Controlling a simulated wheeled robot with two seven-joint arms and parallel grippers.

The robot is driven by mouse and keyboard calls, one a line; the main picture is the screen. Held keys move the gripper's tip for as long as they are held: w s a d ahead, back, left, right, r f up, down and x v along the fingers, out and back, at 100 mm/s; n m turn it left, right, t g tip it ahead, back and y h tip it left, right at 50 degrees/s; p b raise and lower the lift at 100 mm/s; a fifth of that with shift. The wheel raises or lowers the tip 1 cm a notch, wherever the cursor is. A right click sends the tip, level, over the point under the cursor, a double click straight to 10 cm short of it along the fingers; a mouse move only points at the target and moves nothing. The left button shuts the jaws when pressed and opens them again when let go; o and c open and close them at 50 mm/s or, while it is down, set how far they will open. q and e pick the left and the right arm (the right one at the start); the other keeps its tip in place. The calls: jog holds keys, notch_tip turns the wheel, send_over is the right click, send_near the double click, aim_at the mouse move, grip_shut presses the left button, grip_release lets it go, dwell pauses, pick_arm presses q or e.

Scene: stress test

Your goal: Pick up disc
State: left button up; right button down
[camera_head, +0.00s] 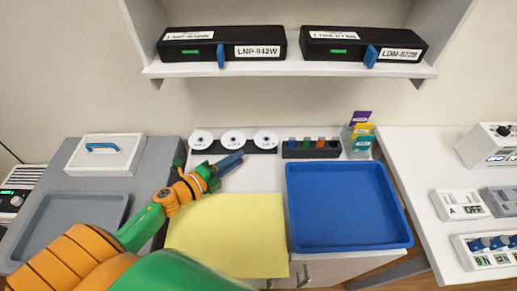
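Three white discs stand in a row in a black rack (262,151) at the back of the white table: a left disc (201,139), a middle disc (233,138) and a right disc (266,138). Each has a dark centre and small print too blurred to read. My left gripper (231,162), with blue fingers, is just in front of and below the middle disc in the picture. Its fingers look close together, but I cannot tell whether they are open or shut. No disc shows between them. My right gripper is not in view.
A yellow sheet (230,235) and a blue tray (345,205) lie in front. A black holder (312,149) with small coloured items and coloured cards (359,134) stand right of the rack. A shelf (290,66) with two black boxes hangs above. A lidded white box (104,155) stands left.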

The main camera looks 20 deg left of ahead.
pick_arm(q)
jog(key=b+x, duration=0.2)
jog(key=x, duration=0.6)
jog(key=shift+w+d, duration=0.1)
jog(key=shift+w, duration=0.25)
grip_shut()
jog(key=shift+s, duration=0.1)
